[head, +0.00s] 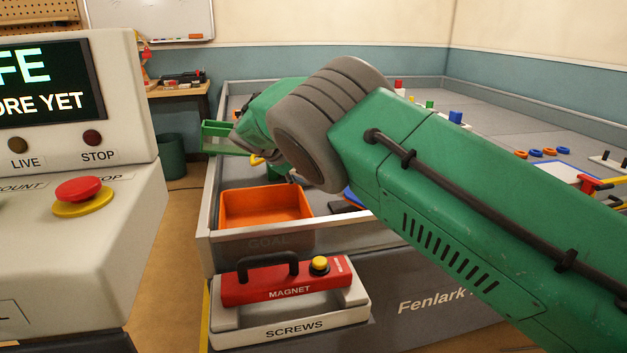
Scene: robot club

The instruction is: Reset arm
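A large green arm enters from the right edge and fills the middle of the head view; I take it as my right arm. It reaches to the left over the arena table and ends at a thick grey ribbed joint, with a green section beyond it. My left arm and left gripper do not show.
A console (130,217) with a red button (78,189) stands at left. A red magnet box (290,287) sits on a screws case (295,327) in front.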

